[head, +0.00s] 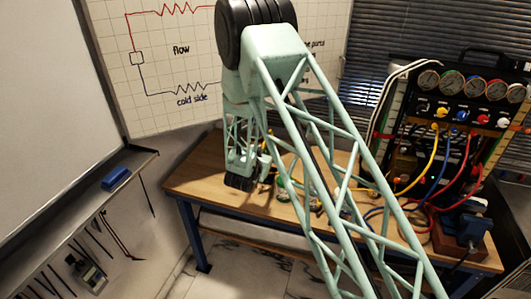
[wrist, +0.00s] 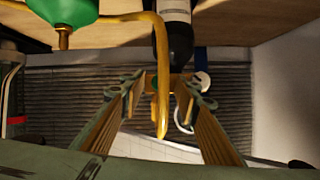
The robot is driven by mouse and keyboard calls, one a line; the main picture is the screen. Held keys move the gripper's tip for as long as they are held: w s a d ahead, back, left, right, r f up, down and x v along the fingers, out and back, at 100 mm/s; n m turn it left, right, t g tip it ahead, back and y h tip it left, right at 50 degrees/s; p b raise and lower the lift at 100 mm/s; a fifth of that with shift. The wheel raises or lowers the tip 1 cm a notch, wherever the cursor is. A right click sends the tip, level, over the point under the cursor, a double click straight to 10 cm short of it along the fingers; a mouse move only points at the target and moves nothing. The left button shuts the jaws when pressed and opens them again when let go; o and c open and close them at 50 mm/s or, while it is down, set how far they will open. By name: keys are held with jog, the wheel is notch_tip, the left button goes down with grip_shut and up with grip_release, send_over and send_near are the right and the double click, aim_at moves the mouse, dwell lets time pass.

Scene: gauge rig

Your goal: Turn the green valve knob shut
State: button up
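In the wrist view, a green rounded body (wrist: 64,12) with a brass stem is cut off by the top left edge. It may be the green valve knob, but too little shows to be sure. A curved brass pipe (wrist: 161,60) runs beside it and ends between the finger lines. My gripper (wrist: 161,84) has its two fingers well apart, with nothing clearly held. Whether the fingers touch the pipe cannot be told. In the head view, my gripper end hangs low over the table's left part, beside small green and brass parts (head: 284,181) partly hidden by my arm.
A wooden table (head: 205,178) carries the parts. A black gauge panel (head: 462,108) with coloured knobs and hoses (head: 428,165) stands at right. A whiteboard (head: 55,85) with a tray and blue eraser (head: 116,178) is at left. The table's left end is fairly clear.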

jog(key=c, duration=0.8)
jog(key=shift+c, duration=0.2)
